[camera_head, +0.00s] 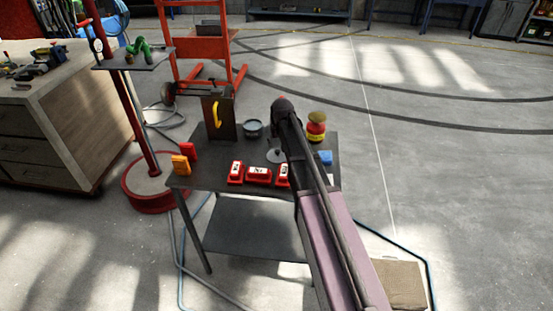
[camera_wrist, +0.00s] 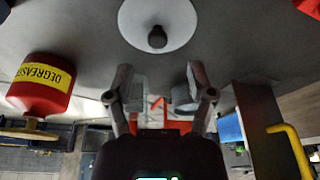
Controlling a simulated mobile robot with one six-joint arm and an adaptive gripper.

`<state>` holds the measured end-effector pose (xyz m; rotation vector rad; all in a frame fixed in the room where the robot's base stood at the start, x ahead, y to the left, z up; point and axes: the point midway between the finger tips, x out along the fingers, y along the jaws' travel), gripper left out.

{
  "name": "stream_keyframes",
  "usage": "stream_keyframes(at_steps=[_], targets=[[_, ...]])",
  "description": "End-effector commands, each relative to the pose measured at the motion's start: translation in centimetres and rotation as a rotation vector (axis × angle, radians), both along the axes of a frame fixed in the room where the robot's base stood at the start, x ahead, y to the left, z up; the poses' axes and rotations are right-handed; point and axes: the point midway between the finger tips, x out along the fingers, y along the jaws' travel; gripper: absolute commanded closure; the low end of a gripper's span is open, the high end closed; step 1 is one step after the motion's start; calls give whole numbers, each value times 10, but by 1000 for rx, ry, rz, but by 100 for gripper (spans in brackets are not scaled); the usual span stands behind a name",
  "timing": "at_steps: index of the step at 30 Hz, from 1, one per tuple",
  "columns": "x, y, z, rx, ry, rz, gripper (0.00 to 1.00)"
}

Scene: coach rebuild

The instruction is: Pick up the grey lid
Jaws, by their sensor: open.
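The grey lid (camera_wrist: 150,28) is a pale disc with a dark round knob, lying on the dark table at the top of the wrist view. In the head view the lid (camera_head: 274,157) shows beside my arm, which partly hides it. My gripper (camera_wrist: 162,92) is open, its two fingers spread, with nothing seen held between them. The lid appears beyond the fingertips, apart from them. In the head view my fingers are hidden behind the arm.
On the table (camera_head: 211,179) are a grey round pot (camera_head: 252,128), red boxes (camera_head: 258,174), a blue item (camera_head: 325,157) and an upright panel with a yellow handle (camera_head: 217,114). A red degreaser container (camera_wrist: 42,84) stands near the lid. Bare tabletop surrounds the lid.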

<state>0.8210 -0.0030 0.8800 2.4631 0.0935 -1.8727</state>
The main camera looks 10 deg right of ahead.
Motion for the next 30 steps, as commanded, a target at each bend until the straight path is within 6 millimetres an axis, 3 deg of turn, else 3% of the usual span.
stream_keyframes(at_steps=[14, 30], targets=[[0, 1, -3, 0, 0, 1, 30], [5, -1, -41, 0, 0, 2, 30]])
